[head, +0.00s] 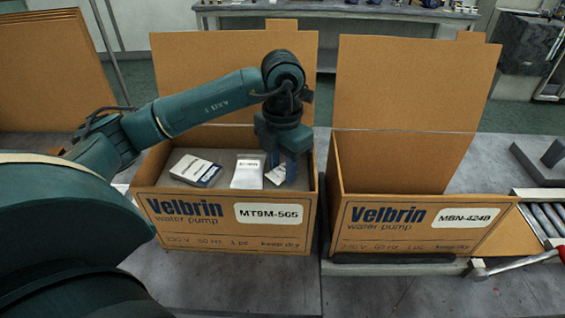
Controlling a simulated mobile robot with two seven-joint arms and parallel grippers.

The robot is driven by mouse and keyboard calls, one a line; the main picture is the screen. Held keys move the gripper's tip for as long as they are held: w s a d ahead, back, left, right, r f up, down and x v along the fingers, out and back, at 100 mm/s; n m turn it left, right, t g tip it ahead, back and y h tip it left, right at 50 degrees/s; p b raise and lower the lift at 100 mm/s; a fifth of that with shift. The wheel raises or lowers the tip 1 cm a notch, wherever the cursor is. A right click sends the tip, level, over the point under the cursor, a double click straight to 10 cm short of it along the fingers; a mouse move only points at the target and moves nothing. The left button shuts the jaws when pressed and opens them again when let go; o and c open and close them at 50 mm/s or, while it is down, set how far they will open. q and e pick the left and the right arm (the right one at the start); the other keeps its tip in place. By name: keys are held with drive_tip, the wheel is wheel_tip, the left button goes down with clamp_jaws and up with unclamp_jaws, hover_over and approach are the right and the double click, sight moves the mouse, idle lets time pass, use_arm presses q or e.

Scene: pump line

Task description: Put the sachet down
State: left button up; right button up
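My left gripper (282,172) points down into the right part of the left carton (170,205), marked MT9M-505. A small white printed piece (275,174) shows at its fingers, partly hidden by them. I cannot tell whether the fingers grip it or only stand in front of it. A white sachet-like packet (247,172) lies just left of the gripper, on the grey filling inside the carton. A white booklet with a dark edge (195,170) lies further left in the same carton. My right gripper is not in view.
A second open carton (420,215), marked MBN-424B, stands to the right and looks empty. Both cartons have raised back flaps. A roller conveyor (545,218) and a red-handled tool (515,264) are at the far right.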

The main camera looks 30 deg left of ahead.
sight(282, 169)
use_arm(q)
drive_tip(key=o, duration=0.4)
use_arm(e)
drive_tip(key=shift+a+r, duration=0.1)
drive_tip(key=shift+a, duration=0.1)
use_arm(q)
drive_tip(key=shift+r, duration=0.1)
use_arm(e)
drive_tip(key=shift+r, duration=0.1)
use_arm(q)
drive_tip(key=shift+r, duration=0.25)
wheel_tip(282, 169, up, 12)
drive_tip(key=p, duration=0.1)
drive_tip(key=shift+f, duration=0.15)
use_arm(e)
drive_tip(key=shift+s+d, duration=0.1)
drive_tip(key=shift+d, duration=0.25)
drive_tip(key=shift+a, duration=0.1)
use_arm(q)
drive_tip(key=shift+s, duration=0.1)
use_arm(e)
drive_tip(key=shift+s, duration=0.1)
